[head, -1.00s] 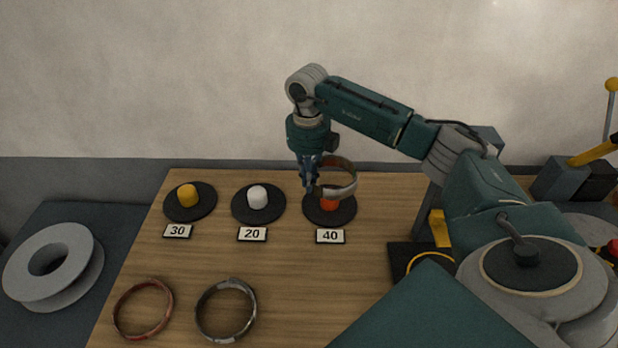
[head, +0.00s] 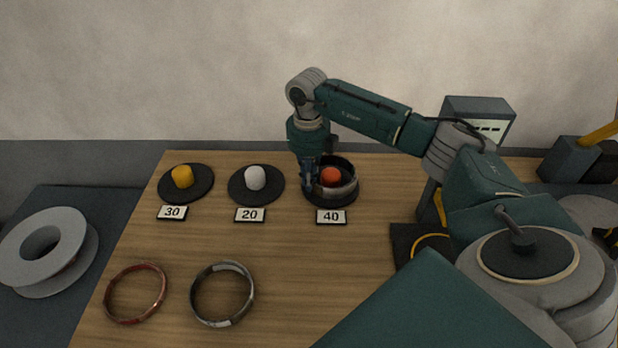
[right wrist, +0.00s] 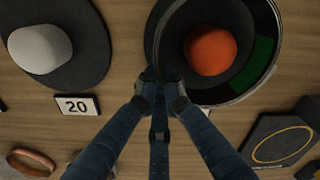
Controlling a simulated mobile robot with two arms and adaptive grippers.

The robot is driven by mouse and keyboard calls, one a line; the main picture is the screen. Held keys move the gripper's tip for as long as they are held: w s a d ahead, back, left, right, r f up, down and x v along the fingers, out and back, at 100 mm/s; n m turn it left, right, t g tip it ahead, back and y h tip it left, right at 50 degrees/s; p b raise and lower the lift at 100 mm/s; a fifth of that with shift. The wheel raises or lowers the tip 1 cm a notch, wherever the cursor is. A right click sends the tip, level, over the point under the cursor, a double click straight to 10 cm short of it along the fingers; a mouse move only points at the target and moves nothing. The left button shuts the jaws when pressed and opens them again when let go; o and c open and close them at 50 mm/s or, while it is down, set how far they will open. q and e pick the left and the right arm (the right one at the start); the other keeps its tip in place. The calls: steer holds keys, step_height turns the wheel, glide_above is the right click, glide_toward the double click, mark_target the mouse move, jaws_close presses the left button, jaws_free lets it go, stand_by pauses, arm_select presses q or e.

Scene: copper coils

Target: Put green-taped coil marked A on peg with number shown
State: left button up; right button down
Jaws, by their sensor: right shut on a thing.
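My right gripper (head: 309,184) is shut on the near-left rim of a dark coil (head: 346,191). The coil is around the orange peg (head: 331,176), low over its round black base behind the "40" label (head: 331,217). I cannot tell whether it rests on the base. In the right wrist view, the fingertips (right wrist: 160,82) pinch the rim, green tape (right wrist: 263,60) shows on the coil's inner right side, and the orange peg (right wrist: 210,52) stands inside the ring. No letter is readable on it. My left gripper is not in view.
The yellow peg (head: 182,177) at label "30" and white peg (head: 255,178) at "20" are empty. A red-taped coil (head: 108,302) and a grey-white-taped coil (head: 250,303) lie in front. A grey display box (head: 462,105) stands behind my arm; its number is unreadable.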

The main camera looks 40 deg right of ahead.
steer(key=shift+r, duration=0.1)
steer(key=c, duration=1.8)
jaws_free()
step_height(320, 180, up, 12)
steer(key=shift+a, duration=0.15)
